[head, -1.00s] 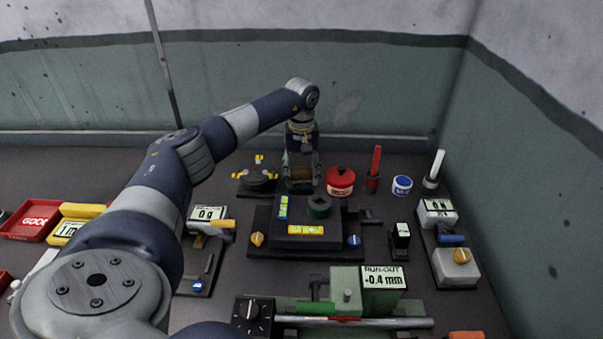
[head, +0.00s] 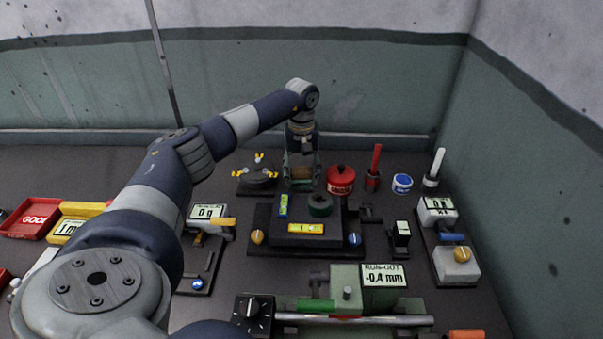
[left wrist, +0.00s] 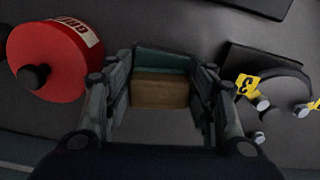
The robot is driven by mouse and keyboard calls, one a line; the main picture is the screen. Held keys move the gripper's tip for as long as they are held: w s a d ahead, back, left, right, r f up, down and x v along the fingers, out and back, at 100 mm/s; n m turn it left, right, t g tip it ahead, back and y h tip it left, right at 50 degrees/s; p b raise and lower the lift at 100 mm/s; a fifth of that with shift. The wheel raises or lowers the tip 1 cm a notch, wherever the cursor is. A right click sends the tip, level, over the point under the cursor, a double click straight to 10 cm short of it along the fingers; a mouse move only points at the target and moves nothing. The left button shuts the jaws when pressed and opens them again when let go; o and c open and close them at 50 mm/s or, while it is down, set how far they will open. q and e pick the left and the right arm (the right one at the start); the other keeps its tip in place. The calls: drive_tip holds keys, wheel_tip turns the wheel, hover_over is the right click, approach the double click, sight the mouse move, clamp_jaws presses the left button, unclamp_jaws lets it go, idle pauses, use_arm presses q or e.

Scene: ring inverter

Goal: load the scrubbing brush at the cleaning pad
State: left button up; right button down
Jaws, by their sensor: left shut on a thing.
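The scrubbing brush shows as a brown wooden block (left wrist: 158,92) between the fingers of my left gripper (left wrist: 160,100) in the left wrist view. In the head view the brush (head: 301,173) is partly covered by the fingers. My left gripper (head: 301,182) is shut on it, pointing down behind the dark plate with the ring. A green flat surface (left wrist: 165,60) shows just beyond the block in the wrist view. I cannot tell whether this is the cleaning pad, or whether the brush touches it. My right gripper is not in view.
A red pot (head: 340,180) stands close to the right of the gripper. A dark stand with yellow-tipped arms (head: 258,178) is close to its left. A red-handled brush cup (head: 373,178) stands farther right.

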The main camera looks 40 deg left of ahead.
sight(302, 173)
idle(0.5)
use_arm(q)
drive_tip(key=shift+r+p, duration=0.7)
drive_tip(key=shift+r, duration=0.15)
drive_tip(key=shift+r+p, duration=1.9)
drive_tip(key=shift+r, duration=0.75)
